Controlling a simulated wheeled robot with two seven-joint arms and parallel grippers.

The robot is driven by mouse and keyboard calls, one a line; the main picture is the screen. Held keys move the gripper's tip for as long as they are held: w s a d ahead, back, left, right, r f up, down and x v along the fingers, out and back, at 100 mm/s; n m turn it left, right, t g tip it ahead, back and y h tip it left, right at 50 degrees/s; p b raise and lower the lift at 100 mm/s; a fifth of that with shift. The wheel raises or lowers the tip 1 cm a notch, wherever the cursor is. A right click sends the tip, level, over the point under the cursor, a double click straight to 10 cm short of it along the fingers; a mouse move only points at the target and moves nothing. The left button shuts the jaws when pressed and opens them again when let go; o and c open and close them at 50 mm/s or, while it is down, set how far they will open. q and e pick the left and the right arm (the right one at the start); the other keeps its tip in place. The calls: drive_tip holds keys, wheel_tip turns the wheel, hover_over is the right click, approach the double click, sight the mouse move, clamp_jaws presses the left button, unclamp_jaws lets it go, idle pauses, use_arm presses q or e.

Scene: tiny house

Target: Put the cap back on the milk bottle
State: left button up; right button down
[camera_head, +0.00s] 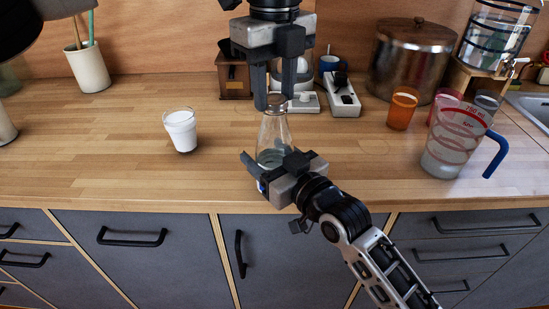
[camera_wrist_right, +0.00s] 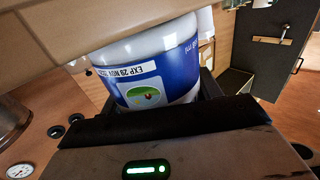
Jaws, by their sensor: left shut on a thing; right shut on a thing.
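The milk bottle (camera_head: 274,134) stands upright near the counter's front edge and looks clear in the head view. In the right wrist view the bottle (camera_wrist_right: 150,62) shows close up with a blue and white label. My right gripper (camera_head: 272,164) is shut around its lower body. My left gripper (camera_head: 275,101) points down from above and is shut on the small brownish-grey cap (camera_head: 277,101). The cap is at the bottle's mouth. I cannot tell whether it is seated or just above the rim.
A glass of milk (camera_head: 181,131) stands to the left on the wooden counter (camera_head: 110,140). A measuring jug (camera_head: 447,150), an orange cup (camera_head: 402,108) and a metal pot (camera_head: 408,60) stand to the right. A power strip (camera_head: 342,95) lies behind the bottle. The counter between glass and bottle is clear.

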use_arm(q)
drive_tip(key=m, duration=0.5)
drive_tip(key=shift+m, duration=0.3)
drive_tip(key=m, duration=0.2)
drive_tip(key=shift+m, duration=0.4)
drive_tip(key=m, duration=2.6)
drive_tip(key=shift+m, duration=0.4)
drive_tip(key=o, duration=1.2)
drive_tip(key=shift+c, duration=0.2)
